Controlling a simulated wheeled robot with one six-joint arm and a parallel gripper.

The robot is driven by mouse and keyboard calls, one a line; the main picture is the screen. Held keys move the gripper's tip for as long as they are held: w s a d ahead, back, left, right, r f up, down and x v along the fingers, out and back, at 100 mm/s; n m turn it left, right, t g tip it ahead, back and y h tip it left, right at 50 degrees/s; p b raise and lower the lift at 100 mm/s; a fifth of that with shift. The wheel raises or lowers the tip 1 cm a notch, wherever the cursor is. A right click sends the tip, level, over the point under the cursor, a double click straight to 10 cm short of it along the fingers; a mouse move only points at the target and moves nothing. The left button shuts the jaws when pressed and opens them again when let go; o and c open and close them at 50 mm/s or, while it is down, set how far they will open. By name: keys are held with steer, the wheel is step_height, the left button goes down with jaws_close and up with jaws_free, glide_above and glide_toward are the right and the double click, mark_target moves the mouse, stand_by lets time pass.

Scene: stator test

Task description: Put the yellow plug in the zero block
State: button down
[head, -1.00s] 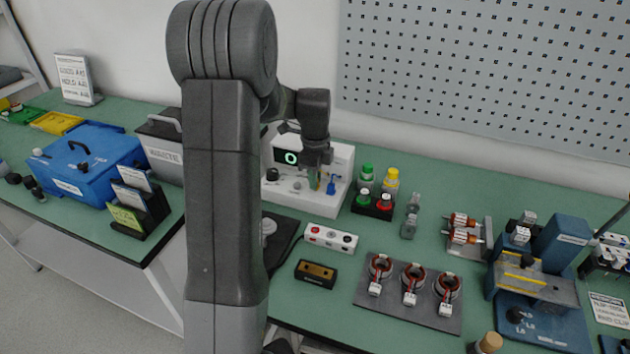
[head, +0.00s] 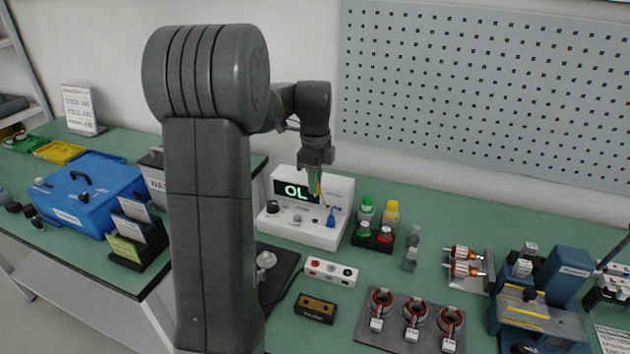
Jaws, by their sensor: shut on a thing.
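My gripper (head: 317,182) is raised in front of the white meter (head: 338,190), above its right part. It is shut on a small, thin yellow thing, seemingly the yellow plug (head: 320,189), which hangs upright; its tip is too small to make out. The meter's display (head: 296,191) reads "OL". A blue plug (head: 331,217) stands at the meter's right front. A black block with a brass top (head: 316,308), which looks like the zero block, lies on the green bench in front of the meter; its lettering is too small to read. My gripper is well behind and above it.
A white block with red and black sockets (head: 331,271) lies between meter and black block. A grey plate with several wound rings (head: 398,345) lies right of the black block. A dark pad (head: 283,262) is partly behind my arm.

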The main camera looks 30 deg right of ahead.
steer(key=shift+s+a, duration=0.15)
steer(key=shift+s, duration=0.05)
steer(key=s+a+b, duration=0.1)
steer(key=s+a, duration=0.5)
steer(key=s, duration=0.3)
steer(key=s+a+b, duration=0.1)
steer(key=s+a, duration=0.6)
steer(key=s, duration=0.3)
steer(key=shift+a, duration=0.3)
steer(key=shift+f+b, duration=3.1)
steer(key=shift+f, duration=1.4)
steer(key=shift+f, duration=1.15)
